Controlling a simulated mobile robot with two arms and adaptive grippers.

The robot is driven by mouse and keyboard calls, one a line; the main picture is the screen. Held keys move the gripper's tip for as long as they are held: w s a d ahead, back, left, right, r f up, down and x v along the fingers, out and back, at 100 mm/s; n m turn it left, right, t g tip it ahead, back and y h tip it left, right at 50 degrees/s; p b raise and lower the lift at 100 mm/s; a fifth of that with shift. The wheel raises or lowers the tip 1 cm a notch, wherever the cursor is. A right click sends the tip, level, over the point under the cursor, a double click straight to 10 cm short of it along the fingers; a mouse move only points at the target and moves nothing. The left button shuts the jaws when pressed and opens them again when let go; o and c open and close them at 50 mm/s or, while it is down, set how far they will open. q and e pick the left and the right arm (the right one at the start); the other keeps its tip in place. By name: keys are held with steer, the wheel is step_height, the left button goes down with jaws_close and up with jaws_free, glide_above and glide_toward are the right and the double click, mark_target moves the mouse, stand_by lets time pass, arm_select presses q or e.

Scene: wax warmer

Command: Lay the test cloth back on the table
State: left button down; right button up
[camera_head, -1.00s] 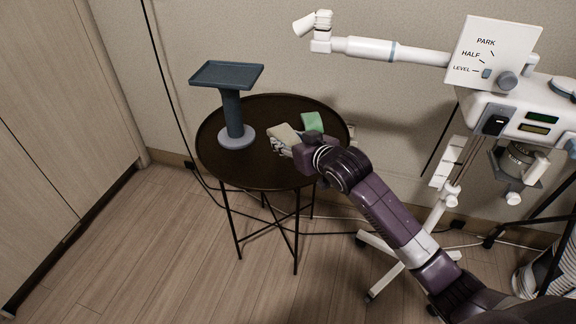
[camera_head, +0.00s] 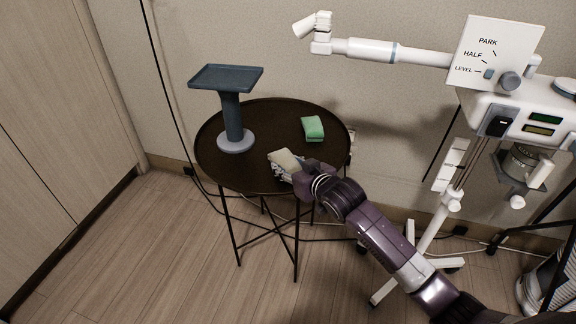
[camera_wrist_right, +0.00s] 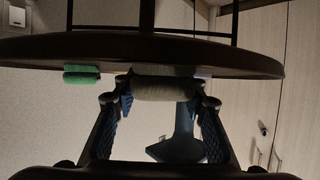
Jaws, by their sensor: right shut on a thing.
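The pale beige folded cloth (camera_head: 285,160) is at the front right part of the round dark table (camera_head: 240,181) in the head view. My right gripper (camera_head: 297,174) is shut on it from the right. Its fingers hide part of the cloth. In the right wrist view, which looks upside down, the cloth (camera_wrist_right: 165,87) sits between the two fingers of my right gripper (camera_wrist_right: 160,102), close to the tabletop (camera_wrist_right: 240,62). I cannot tell whether the cloth touches the table. My left gripper is not in view.
A grey stand with a flat top (camera_head: 232,108) stands at the table's left. A white device with a dial panel (camera_head: 495,55) is at the right, its arm (camera_head: 390,52) reaching over behind the table.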

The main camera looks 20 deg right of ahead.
steer(key=shift+f, duration=0.2)
steer(key=o, duration=1.1)
steer(key=shift+r, duration=0.1)
